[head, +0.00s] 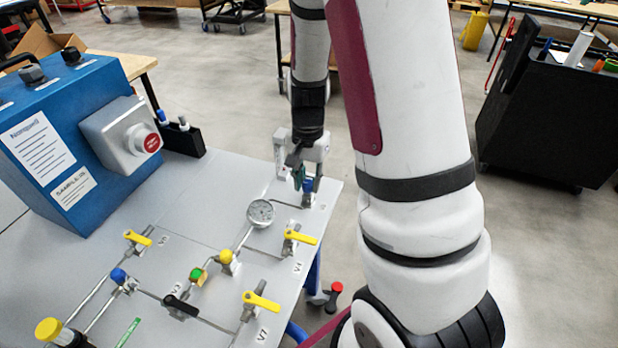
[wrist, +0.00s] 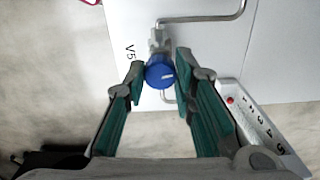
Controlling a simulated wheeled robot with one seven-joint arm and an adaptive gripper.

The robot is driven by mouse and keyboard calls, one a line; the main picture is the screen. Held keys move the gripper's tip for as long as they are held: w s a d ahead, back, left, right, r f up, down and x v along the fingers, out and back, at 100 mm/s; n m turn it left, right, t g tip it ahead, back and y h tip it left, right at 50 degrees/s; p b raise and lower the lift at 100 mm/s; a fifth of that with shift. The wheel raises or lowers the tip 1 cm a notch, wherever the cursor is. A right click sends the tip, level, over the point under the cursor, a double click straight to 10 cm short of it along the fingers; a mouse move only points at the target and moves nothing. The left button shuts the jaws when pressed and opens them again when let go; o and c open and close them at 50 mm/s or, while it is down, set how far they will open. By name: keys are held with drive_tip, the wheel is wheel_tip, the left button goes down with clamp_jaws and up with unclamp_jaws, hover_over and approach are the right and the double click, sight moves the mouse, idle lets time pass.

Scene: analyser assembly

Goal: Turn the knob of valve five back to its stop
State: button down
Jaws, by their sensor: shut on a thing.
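The blue round knob of valve five (wrist: 160,72) shows in the wrist view beside the printed label V5 (wrist: 130,55). A pale pointer mark is on its face. My gripper (wrist: 160,67) is shut on the knob, with one green-padded finger on each side of it. In the head view my gripper (head: 302,175) points down at the far right corner of the panel, and the blue knob (head: 308,186) shows partly below the fingers. The knob's stop cannot be made out.
On the grey panel (head: 205,200) stand a gauge (head: 260,213), yellow-handled valve V4 (head: 300,237) and V7 (head: 262,301). A blue box (head: 75,140) with a red button stands left. A black cart (head: 545,120) is at right.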

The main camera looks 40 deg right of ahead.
sight(308, 183)
drive_tip(key=shift+r+m, duration=0.1)
drive_tip(key=shift+m, duration=0.6)
drive_tip(key=shift+w, duration=0.1)
drive_tip(key=c, duration=1.3)
unclamp_jaws()
wheel_tip(308, 183, up, 12)
drive_tip(key=shift+f, duration=0.1)
